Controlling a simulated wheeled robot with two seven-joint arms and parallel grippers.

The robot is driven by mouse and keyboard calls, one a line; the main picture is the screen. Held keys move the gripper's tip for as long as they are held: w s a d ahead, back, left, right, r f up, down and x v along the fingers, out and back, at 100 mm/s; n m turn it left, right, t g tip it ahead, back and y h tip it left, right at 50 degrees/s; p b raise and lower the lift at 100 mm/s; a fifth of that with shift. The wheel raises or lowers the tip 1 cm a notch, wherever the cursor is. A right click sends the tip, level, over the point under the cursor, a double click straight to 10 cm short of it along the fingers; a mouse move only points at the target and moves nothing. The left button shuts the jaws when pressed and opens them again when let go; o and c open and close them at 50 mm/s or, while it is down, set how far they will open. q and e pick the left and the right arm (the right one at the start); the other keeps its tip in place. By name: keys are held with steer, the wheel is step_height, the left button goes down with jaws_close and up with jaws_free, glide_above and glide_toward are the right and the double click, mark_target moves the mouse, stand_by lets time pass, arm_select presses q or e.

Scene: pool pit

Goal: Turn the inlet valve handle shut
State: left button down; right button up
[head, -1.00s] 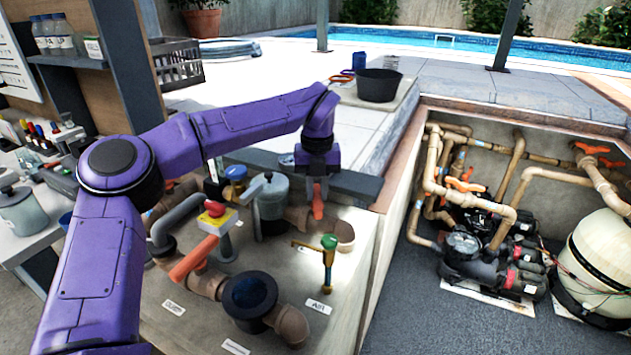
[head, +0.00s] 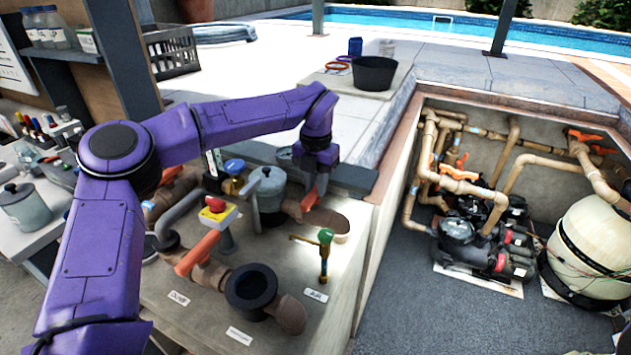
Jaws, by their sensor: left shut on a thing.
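My left gripper (head: 314,184) points down at the back right of the bench and is shut on an orange valve handle (head: 309,199). The handle sits above a tan pipe fitting (head: 330,222) and slants down to the left. The fingers and arm hide its upper part, and I see no label on it. A second orange handle (head: 197,254) lies along the tan pipe at the front left, near a tag that seems to read "DUMP" (head: 179,298). My right gripper is not in view.
A red button on a yellow box (head: 217,209), a grey lidded pot (head: 268,188), a green-topped brass air valve (head: 325,255) and an open black cup (head: 251,288) crowd the bench. The sunken pump pit (head: 400,290) lies to the right, past the bench edge.

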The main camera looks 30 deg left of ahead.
mark_target(315, 188)
arm_select(q)
steer(key=shift+r, duration=0.1)
steer(key=c, duration=1)
jaws_free()
step_height(315, 188, up, 10)
steer(key=b, duration=0.1)
steer(key=shift+r, duration=0.2)
